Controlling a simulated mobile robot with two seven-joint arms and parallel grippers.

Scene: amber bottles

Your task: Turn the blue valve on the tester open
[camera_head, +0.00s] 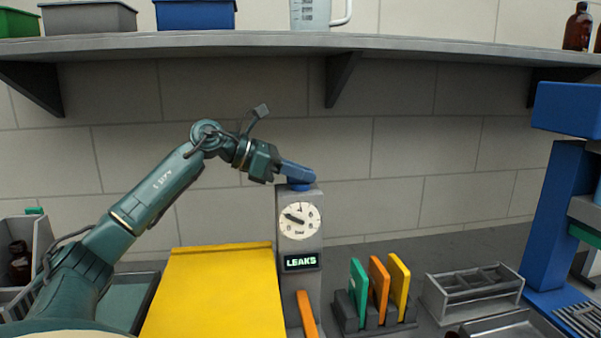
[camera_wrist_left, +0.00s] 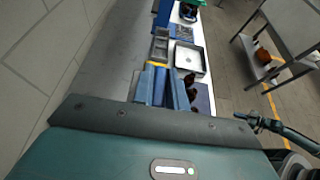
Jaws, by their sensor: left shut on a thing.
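My left gripper (camera_head: 280,166) reaches in from the left and is shut on the blue valve's bar. In the left wrist view blue parts (camera_wrist_left: 161,86) show at the jaws; the grip is hard to make out there. My right gripper is not in view.
A yellow panel (camera_head: 215,295) stands left of the tester, an orange handle (camera_head: 307,314) low on its front. Green, orange and yellow plates (camera_head: 378,288) stand in a holder at right, beside a grey rack (camera_head: 473,290). A shelf (camera_head: 300,43) runs above my arm.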

